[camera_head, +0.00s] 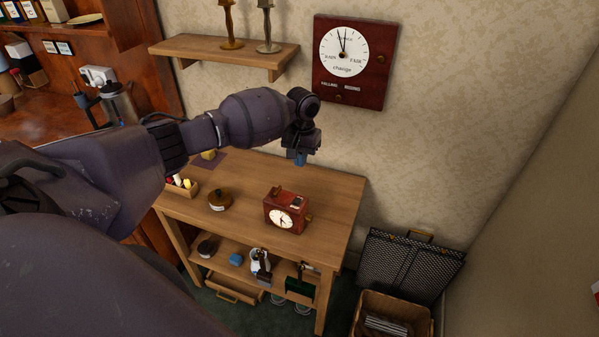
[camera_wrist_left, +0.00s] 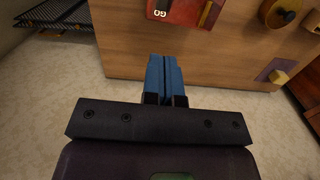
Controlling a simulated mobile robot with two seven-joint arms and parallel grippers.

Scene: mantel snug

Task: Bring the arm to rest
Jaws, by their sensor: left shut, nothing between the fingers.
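My left arm reaches in from the left in the head view, stretched out over the wooden table (camera_head: 330,190). My left gripper (camera_head: 300,158) hangs above the back part of the table, behind and above the red clock (camera_head: 285,212). In the left wrist view its blue fingers (camera_wrist_left: 164,78) are pressed together with nothing between them. The red clock shows at the top of that view (camera_wrist_left: 185,10), apart from the fingers. My right gripper does not show in either view.
A round wooden pot (camera_head: 219,201) and a small box of coloured items (camera_head: 180,186) stand on the table. A wall shelf (camera_head: 225,52) with candlesticks and a dial panel (camera_head: 352,62) are on the wall. A mesh screen (camera_head: 410,268) and a basket (camera_head: 392,315) stand at right.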

